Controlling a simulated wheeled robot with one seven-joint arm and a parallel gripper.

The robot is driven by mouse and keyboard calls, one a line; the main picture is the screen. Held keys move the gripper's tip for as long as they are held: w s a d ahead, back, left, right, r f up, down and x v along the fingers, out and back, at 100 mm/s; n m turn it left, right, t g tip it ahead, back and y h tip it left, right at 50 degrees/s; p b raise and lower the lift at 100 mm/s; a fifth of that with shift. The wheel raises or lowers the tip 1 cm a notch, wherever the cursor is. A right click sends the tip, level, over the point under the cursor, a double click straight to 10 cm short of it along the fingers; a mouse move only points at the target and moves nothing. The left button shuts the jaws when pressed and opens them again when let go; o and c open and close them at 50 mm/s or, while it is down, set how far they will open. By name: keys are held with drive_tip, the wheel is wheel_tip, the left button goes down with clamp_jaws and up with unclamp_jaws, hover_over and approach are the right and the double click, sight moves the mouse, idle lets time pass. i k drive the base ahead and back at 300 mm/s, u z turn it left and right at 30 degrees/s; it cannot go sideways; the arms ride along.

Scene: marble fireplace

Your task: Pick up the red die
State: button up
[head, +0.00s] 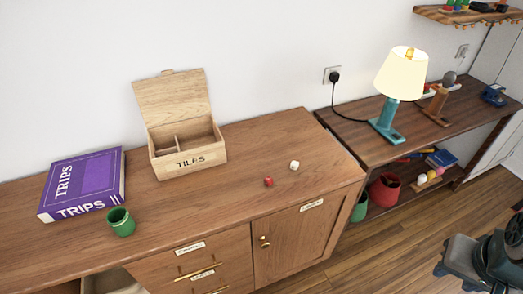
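A small red die (268,182) lies on the top of the wooden cabinet (230,200), near its front edge and right of centre. A white die (294,165) lies a little behind it and to its right, apart from it. Part of my arm shows at the lower right corner, over the floor and well away from the die. My gripper's fingers cannot be made out in the head view.
An open wooden box marked TILES (190,162), a purple TRIPS box (84,184) and a green cup (121,222) stand left of the die. A lit lamp (401,80) stands on the right-hand shelf unit. Clear wooden floor (385,240) lies in front at right.

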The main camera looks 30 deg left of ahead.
sight(268, 181)
drive_tip(key=u, duration=0.95)
drive_tip(key=i, duration=0.8)
drive_tip(key=u, duration=0.95)
